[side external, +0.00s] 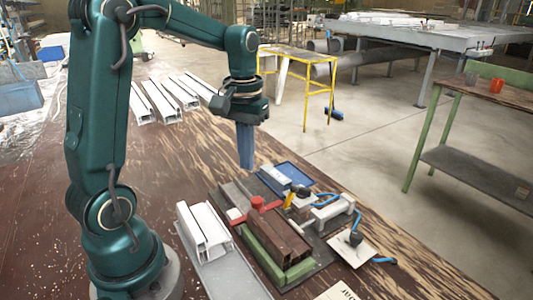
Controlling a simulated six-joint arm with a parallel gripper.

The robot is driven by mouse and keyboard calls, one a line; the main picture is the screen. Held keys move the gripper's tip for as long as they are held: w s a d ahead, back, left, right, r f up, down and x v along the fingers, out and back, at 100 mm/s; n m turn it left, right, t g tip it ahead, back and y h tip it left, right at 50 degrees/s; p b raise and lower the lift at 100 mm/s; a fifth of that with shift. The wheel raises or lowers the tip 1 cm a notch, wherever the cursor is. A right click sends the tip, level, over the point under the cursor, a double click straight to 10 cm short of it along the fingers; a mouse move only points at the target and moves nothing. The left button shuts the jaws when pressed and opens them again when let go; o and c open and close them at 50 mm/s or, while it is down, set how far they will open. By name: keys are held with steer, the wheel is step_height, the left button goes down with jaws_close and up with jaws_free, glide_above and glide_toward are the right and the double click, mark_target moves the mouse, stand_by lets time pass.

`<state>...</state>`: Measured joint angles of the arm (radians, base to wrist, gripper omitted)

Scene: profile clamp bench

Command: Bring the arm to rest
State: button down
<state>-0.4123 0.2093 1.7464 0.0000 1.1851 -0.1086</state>
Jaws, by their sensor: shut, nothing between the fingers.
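My gripper (246,166) hangs from my green arm above the wooden bench (170,190), pointing straight down. Its blue-grey fingers are shut together with nothing between them. The fingertips are in the air behind the clamp fixture (262,246) and appear apart from it. The fixture holds a brown profile (275,233) next to a green bar, with a red knob (257,203) on top. White profile pieces (204,230) lie on a grey tray (225,277) left of the fixture.
Several white profiles (165,100) lie at the back of the bench. A blue tray (285,178), a white clamp device (330,209) and a white plate (352,246) with blue cable stand right of the fixture. The bench's left middle is clear.

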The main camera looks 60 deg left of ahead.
steer(key=s+d+r+m+t, duration=0.3)
steer(key=s+d+m+t, duration=0.2)
steer(key=s+d, duration=0.4)
steer(key=shift+s+d+m+t, duration=0.3)
steer(key=shift+d+m, duration=0.2)
steer(key=shift+d, duration=0.3)
